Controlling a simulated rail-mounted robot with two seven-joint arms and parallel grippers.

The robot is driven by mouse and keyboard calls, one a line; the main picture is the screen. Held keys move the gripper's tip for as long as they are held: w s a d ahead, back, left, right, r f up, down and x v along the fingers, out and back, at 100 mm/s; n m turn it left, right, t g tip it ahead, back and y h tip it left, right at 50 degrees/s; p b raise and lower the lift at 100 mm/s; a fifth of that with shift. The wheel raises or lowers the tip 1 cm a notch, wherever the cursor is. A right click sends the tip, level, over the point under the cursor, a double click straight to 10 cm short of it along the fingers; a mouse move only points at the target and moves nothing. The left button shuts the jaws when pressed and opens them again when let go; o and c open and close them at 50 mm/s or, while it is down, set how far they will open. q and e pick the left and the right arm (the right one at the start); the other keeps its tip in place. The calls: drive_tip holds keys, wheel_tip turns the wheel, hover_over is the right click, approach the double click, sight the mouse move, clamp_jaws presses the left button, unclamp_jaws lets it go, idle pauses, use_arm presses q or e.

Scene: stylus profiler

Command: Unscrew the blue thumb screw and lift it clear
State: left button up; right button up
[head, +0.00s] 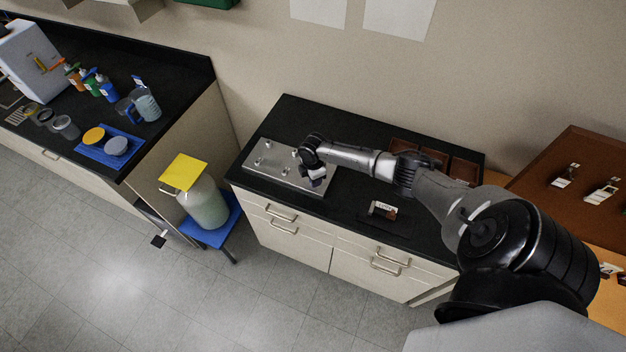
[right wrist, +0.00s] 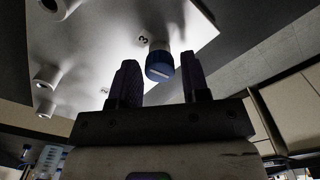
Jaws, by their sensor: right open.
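The blue thumb screw (right wrist: 160,66) shows in the right wrist view as a blue cap on a pale post, beside a mark "3" on a light metal plate (right wrist: 105,40). My right gripper (right wrist: 159,62) is open, with one dark fingertip on each side of the screw and a visible gap on both sides. In the head view the metal plate (head: 265,162) lies on the black counter, and my right gripper (head: 314,172) is over its right end. There the gripper largely hides the screw. My left gripper is not in view.
Other posts (right wrist: 47,76) stand on the plate. A small labelled block (head: 382,209) and brown trays (head: 463,170) lie right of it on the counter. A large jar (head: 204,205) stands on a blue stool at the left, across a gap from another bench.

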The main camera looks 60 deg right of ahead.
drive_tip(key=m, duration=0.4)
drive_tip(key=shift+m, duration=0.4)
drive_tip(key=m, duration=0.7)
drive_tip(key=shift+m, duration=0.3)
drive_tip(key=m, duration=0.3)
drive_tip(key=shift+r+p, duration=0.1)
drive_tip(key=shift+p, duration=0.2)
clamp_jaws()
